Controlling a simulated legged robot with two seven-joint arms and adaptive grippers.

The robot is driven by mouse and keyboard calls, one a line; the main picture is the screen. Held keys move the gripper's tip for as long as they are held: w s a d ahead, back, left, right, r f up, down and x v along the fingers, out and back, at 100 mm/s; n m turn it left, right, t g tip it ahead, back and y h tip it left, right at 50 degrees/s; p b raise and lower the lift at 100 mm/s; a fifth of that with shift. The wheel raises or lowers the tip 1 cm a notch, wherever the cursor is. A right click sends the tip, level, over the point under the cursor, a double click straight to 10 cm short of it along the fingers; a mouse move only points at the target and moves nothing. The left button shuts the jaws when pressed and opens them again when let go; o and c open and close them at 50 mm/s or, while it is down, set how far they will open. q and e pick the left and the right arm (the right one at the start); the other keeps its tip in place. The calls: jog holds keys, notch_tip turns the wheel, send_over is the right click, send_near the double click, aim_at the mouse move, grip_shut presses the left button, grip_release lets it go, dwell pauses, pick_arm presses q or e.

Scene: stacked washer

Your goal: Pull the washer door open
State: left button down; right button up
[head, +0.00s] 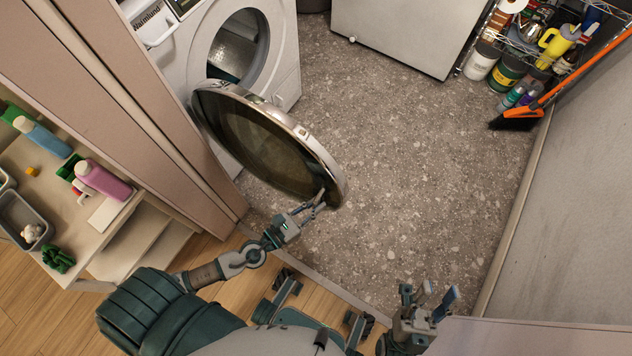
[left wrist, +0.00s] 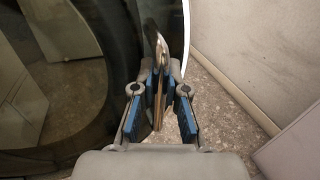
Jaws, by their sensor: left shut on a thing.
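The white washer (head: 285,62) stands at the top left of the head view. Its round door (head: 262,140) is swung well away from the drum opening (head: 238,47), which shows uncovered. My left gripper (head: 318,203) is at the door's near lower rim and is shut on it.
A wire rack with bottles and an orange broom (head: 520,118) are at the upper right. The speckled floor (head: 420,160) is clear.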

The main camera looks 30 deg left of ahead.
pick_arm(q)
jog(key=shift+r, duration=0.15)
jog(key=c, duration=1.5)
grip_release()
jog(key=shift+o, duration=0.2)
jog(key=shift+a, duration=0.1)
jog(key=v, duration=1.2)
